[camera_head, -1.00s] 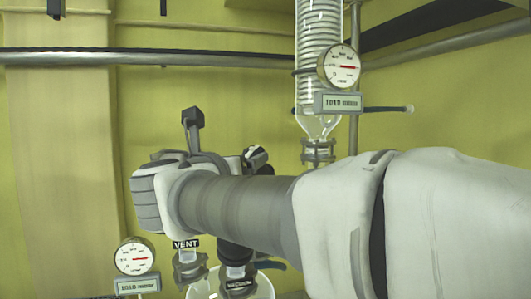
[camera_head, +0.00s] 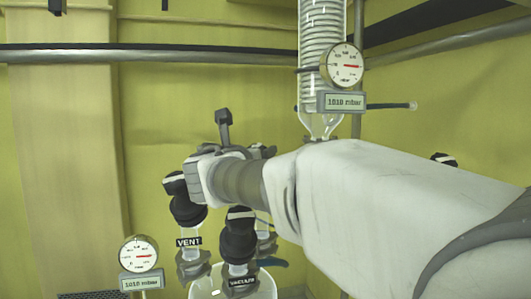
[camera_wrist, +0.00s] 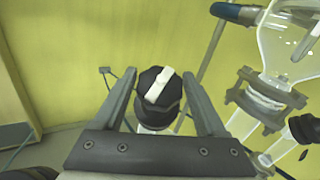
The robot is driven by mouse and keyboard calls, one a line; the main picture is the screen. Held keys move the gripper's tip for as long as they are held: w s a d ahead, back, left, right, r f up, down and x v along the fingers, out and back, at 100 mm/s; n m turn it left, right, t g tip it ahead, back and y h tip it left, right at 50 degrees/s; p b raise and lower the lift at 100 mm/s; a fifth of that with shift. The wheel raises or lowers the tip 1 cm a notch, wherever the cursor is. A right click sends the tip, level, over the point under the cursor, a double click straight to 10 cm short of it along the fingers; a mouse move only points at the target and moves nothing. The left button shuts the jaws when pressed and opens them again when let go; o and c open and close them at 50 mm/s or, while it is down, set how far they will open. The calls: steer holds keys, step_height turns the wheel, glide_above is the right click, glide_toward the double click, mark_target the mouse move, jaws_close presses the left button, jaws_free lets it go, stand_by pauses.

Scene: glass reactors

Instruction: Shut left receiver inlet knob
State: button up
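In the wrist view a black knob (camera_wrist: 150,98) with a white bar across its top lies between the two fingers of my gripper (camera_wrist: 158,80). The fingers are apart, with a gap visible on each side of the knob. The white bar runs diagonally. No label shows on this knob, so I cannot tell from it which valve it belongs to. In the head view my gripper's body (camera_head: 228,175) is above and behind the valves; its fingertips are hidden. Black knobs stand on the VENT valve (camera_head: 187,208) and the VACUUM valve (camera_head: 238,236).
A gauge (camera_head: 139,255) stands left of the valves. A glass coil condenser (camera_head: 322,50) with a gauge (camera_head: 342,65) hangs above. Glassware with a clamp (camera_wrist: 262,100) is close to the right finger. A metal post (camera_wrist: 208,60) stands behind. Another knob (camera_head: 445,160) shows past my arm.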

steer(key=c, duration=1)
steer(key=shift+m+h, duration=0.3)
steer(key=shift+m, duration=0.1)
steer(key=m+h+p, duration=0.1)
steer(key=m+h, duration=0.1)
steer(key=m+g+h+p, duration=0.1)
steer(key=m+h, duration=0.1)
steer(key=shift+r+g, duration=0.15)
steer(key=shift+g, duration=0.15)
steer(key=shift+m+g+h+p, duration=0.9)
steer(key=shift+m+h+p, duration=0.3)
steer(key=shift+m, duration=0.6)
steer(key=shift+g, duration=0.3)
steer(key=o, duration=1.4)
